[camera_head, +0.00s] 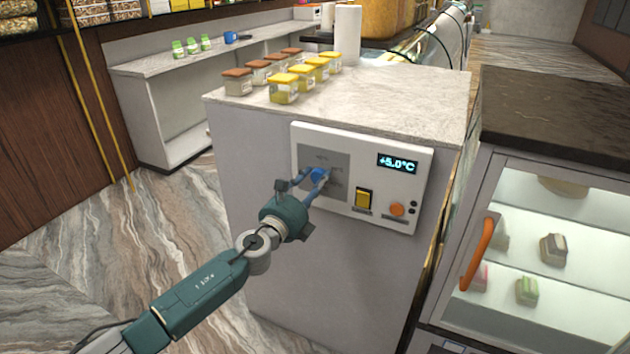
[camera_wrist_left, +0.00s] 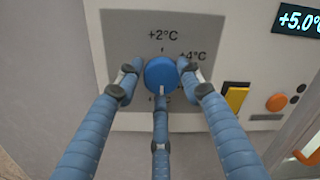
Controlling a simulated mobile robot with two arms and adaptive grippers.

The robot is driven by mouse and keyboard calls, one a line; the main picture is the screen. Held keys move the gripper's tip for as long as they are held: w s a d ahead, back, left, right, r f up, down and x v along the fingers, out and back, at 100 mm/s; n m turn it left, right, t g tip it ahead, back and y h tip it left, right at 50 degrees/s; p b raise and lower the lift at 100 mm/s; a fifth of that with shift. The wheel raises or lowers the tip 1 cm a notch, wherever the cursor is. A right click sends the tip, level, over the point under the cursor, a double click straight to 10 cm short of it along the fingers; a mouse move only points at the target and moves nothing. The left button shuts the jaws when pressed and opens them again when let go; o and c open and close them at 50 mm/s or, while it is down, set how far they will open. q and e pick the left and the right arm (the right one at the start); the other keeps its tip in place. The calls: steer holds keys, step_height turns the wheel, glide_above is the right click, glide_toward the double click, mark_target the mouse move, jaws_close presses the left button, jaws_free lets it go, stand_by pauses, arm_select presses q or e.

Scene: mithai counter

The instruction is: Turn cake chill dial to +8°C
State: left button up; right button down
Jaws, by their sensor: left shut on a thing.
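The blue cake chill dial (camera_head: 318,174) sits on the grey plate of a white control panel (camera_head: 408,150) on the counter's front. It also shows in the left wrist view (camera_wrist_left: 161,74), with a white pointer mark toward its bottom. "+2°C" stands above it and "+4°C" at upper right; the lower labels are hidden by my fingers. The display (camera_head: 398,163) reads +5.0°C. My left gripper (camera_head: 305,184) is shut on the dial, with blue fingers at its left, right and below. My right gripper is not in view.
A yellow rocker switch (camera_head: 362,199) and an orange button (camera_head: 397,209) are right of the dial. Several jars (camera_head: 284,88) stand on the counter top (camera_head: 390,100). A glass display case with an orange handle (camera_head: 478,254) stands at the right. The floor at left is clear.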

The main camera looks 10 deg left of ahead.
arm_select(q)
steer(key=shift+w+a+r, duration=0.2)
steer(key=shift+a+r, duration=0.05)
steer(key=shift+r, duration=0.25)
steer(key=o, duration=1.1)
steer(key=shift+s+f, duration=0.1)
steer(key=shift+f, duration=0.1)
steer(key=shift+d, duration=0.1)
steer(key=v, duration=1.2)
